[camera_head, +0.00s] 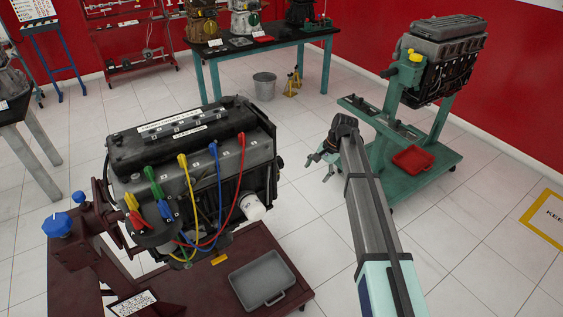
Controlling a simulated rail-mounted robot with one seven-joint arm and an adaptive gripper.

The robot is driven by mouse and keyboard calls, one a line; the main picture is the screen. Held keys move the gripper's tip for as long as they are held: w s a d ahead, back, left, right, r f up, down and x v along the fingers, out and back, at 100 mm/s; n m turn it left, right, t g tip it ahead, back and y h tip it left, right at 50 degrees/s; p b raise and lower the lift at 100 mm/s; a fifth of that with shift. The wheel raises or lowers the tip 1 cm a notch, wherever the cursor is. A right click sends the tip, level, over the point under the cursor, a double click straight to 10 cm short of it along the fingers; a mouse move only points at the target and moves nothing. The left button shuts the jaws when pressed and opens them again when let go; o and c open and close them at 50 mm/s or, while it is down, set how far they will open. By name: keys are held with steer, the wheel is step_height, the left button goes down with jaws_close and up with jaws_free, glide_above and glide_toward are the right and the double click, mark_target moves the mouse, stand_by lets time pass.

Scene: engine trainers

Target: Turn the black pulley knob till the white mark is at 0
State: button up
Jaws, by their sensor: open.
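A dark engine on a maroon stand (204,160) fills the left middle of the head view. A small dark round part (280,162) shows at its right edge; I cannot tell whether it is the black pulley knob. No white mark or 0 can be made out; the engine's right end face is turned mostly out of sight. My gripper (318,165) is open and appears empty, to the right of the engine and apart from it in the picture. My own arm partly hides the floor behind it.
A grey tray (262,280) lies on the maroon base. A green stand (436,165) with another engine and a red tray (413,159) is at right. Tiled floor lies between.

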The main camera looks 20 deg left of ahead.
mark_target(281, 161)
steer(key=w+a+r+m+y, duration=0.1)
steer(key=w+a+r+m, duration=0.1)
steer(key=a+r, duration=0.35)
steer(key=w+a+r+m, duration=0.1)
steer(key=w+a+r, duration=0.2)
steer(key=r, duration=0.6)
steer(key=shift+g, duration=0.4)
steer(key=p+x, duration=0.2)
steer(key=x, duration=0.6)
steer(key=p+x, duration=0.2)
steer(key=x, duration=0.7)
steer(key=shift+s+p, duration=0.25)
steer(key=shift+p, duration=0.15)
steer(key=c, duration=1.2)
